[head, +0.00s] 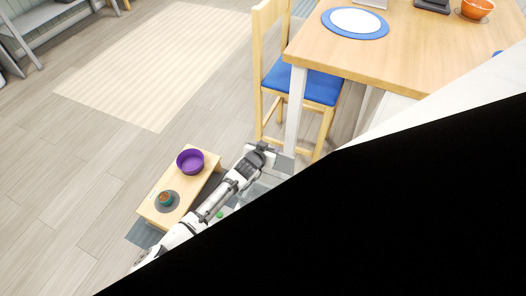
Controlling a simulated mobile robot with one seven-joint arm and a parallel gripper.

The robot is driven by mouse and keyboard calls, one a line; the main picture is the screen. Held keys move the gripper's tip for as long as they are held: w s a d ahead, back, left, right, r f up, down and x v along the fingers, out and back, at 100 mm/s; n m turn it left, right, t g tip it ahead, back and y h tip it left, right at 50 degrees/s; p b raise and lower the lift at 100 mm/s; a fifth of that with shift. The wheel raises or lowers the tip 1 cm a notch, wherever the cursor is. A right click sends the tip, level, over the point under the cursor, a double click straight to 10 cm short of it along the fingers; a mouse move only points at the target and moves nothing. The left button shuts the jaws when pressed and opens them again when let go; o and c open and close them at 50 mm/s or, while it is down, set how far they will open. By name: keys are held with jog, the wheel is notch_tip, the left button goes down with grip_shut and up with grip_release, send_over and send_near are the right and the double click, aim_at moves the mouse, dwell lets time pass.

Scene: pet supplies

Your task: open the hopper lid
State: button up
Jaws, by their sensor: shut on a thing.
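My arm reaches from the lower left up to the right past a low wooden stand. At its upper end is my gripper (262,150), small and dark beside a pale grey form by the dining table's leg. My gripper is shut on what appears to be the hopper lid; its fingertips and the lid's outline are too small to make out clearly. The hopper itself cannot be told apart clearly, as my arm and a large black area hide much of this part. I cannot tell how far the lid is raised.
The low wooden stand (180,180) holds a purple bowl (190,161) and a small teal bowl with brown contents (165,198). A chair with a blue seat (309,87) and a dining table (410,50) stand beyond. Open floor and a beige rug (155,65) lie left.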

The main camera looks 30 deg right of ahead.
jog(key=shift+w+d+r+b, duration=0.15)
jog(key=shift+w+d+r, duration=0.15)
jog(key=shift+d, duration=0.2)
jog(key=shift+w+d+r+b, duration=0.2)
jog(key=shift+w+d, duration=0.1)
jog(key=shift+d, duration=0.15)
jog(key=o, duration=1.4)
jog(key=shift+f, duration=0.1)
jog(key=shift+a, duration=0.1)
jog(key=shift+s, duration=0.1)
jog(key=b+v, duration=0.1)
jog(key=v, duration=1.2)
jog(key=shift+a+r, duration=0.25)
jog(key=shift+s, duration=0.1)
